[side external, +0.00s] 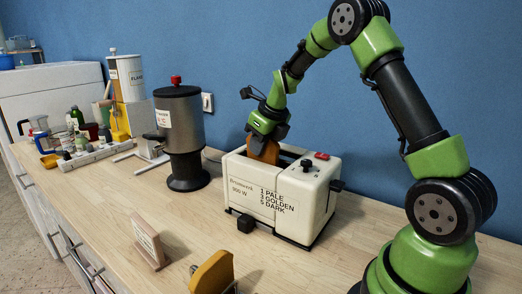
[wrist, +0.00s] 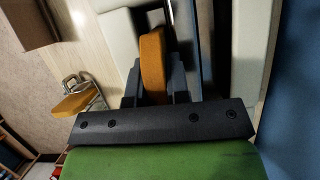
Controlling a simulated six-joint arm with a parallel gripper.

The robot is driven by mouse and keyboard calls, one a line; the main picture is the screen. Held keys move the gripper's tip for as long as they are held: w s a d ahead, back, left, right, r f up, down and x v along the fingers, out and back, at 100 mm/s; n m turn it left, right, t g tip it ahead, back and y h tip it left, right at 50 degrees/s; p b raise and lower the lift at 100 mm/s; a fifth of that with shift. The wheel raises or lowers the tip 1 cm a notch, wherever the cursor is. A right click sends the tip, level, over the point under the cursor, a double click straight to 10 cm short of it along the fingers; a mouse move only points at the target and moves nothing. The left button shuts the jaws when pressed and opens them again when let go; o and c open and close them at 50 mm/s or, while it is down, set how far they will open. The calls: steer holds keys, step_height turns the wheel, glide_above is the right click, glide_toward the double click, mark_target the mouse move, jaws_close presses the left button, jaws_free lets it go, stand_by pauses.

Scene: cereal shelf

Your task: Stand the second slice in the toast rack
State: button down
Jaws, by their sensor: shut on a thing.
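A browned bread slice (side external: 264,151) is at the slot in the top of the white toaster (side external: 240,195); its lower part is hidden by the toaster's wall. My gripper (side external: 266,137) is above the toaster, pointing down, shut on this slice. In the wrist view the slice (wrist: 152,55) shows between the two dark fingers (wrist: 155,80). Another slice (side external: 213,272) stands at the bottom edge of the side view. In the wrist view that slice (wrist: 75,104) is in the wire toast rack (wrist: 72,80), left of my gripper.
A small wooden card stand (side external: 150,243) is in front of the toaster. A dark urn (side external: 181,135) stands left of it, then a yellow flake dispenser (side external: 130,95) and a row of jars and mugs (side external: 75,140). The counter between toaster and card stand is clear.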

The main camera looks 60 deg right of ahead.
step_height(320, 180, up, 8)
steer(key=shift+r, duration=0.1)
steer(key=s+a+f+n+g+y, duration=0.1)
steer(key=s+a+f+n+y, duration=0.15)
steer(key=a+n, duration=0.45)
steer(key=s+a+f+n+g+y, duration=0.1)
steer(key=s+a+n+y, duration=0.2)
steer(key=a, duration=0.9)
steer(key=s+a+f+n+g, duration=0.1)
steer(key=s+a+f+n, duration=0.1)
steer(key=s+a+n, duration=0.3)
steer(key=s+a+f+n+g, duration=0.2)
steer(key=s+a+f+n, duration=0.15)
steer(key=s, duration=0.45)
steer(key=shift+h, duration=0.25)
steer(key=shift+w+d+f, duration=0.1)
steer(key=shift+f, duration=2.5)
steer(key=shift+w+d+f, duration=0.1)
steer(key=shift+f, duration=2.5)
